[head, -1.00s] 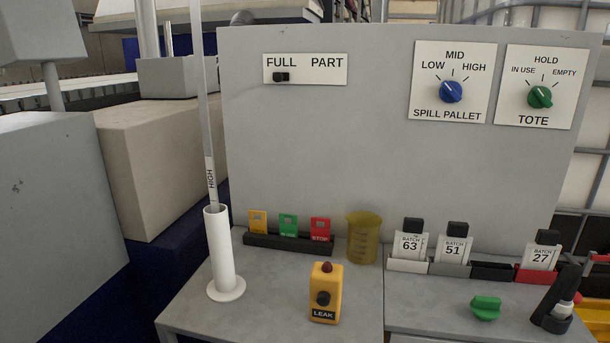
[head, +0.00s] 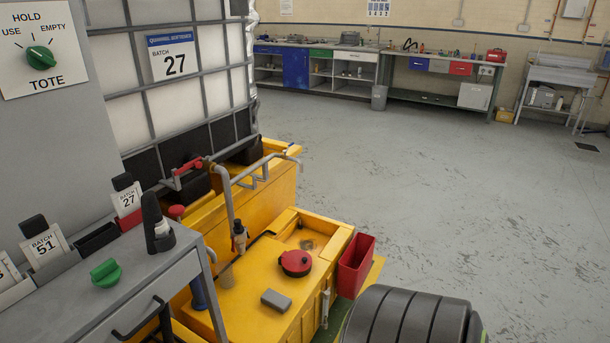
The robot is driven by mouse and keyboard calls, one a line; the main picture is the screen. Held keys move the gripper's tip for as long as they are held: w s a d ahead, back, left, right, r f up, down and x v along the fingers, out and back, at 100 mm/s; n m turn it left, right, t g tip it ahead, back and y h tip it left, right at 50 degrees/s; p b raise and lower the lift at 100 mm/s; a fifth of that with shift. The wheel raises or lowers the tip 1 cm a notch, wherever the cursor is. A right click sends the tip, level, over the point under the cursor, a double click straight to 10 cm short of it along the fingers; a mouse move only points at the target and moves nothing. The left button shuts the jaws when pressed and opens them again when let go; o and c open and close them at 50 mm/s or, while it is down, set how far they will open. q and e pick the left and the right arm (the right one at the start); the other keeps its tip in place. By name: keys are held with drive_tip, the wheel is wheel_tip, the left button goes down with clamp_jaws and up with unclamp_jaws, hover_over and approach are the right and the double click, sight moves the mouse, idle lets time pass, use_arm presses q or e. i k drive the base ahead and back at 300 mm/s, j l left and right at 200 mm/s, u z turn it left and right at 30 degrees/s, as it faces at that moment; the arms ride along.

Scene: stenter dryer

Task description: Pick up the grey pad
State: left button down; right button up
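The grey pad (head: 276,300) is a small rectangular block. It lies flat on the top of the yellow spill pallet (head: 250,286), in the lower middle of the head view. A red round cap (head: 295,263) sits just behind it and slightly right. Nothing touches or covers the pad.
A grey bench (head: 150,275) with a green knob (head: 106,273) and batch tags stands left of the pallet. A pipe with a valve (head: 239,237) rises behind the pad. A red bin (head: 356,265) hangs at the pallet's right side. Open floor (head: 450,180) lies beyond.

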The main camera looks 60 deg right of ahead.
sight(278, 302)
drive_tip(key=z, duration=1.75)
drive_tip(key=i+l+u, duration=0.1)
drive_tip(key=u, duration=0.3)
drive_tip(key=i+l+u, duration=0.15)
drive_tip(key=u, duration=0.25)
drive_tip(key=l+u, duration=0.2)
drive_tip(key=u, duration=0.2)
drive_tip(key=i+l, duration=0.05)
